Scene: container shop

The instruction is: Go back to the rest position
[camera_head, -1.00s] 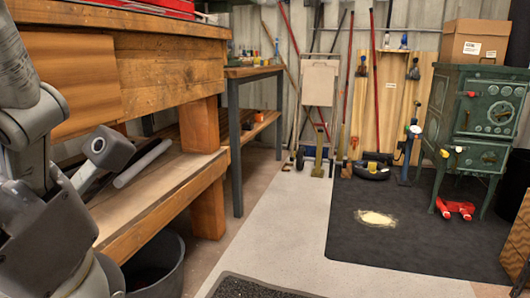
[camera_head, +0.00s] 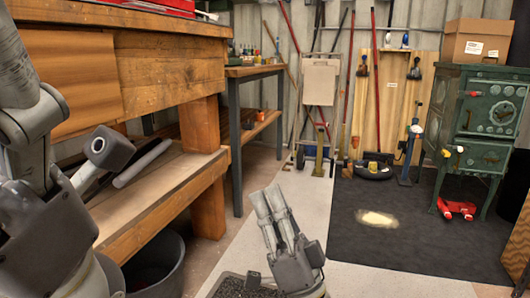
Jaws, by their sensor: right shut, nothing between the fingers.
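My right gripper (camera_head: 266,193) is in the lower middle of the head view, with its two pale grey fingers pointing up and close together. It is shut and empty, in front of the light floor strip and apart from the workbench. My left arm (camera_head: 40,190) fills the left edge, folded upright beside the bench. I see only its links there; its gripper does not show.
A dark bucket (camera_head: 155,262) sits below. A green stove (camera_head: 478,115) and black mat (camera_head: 440,235) are at the right.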

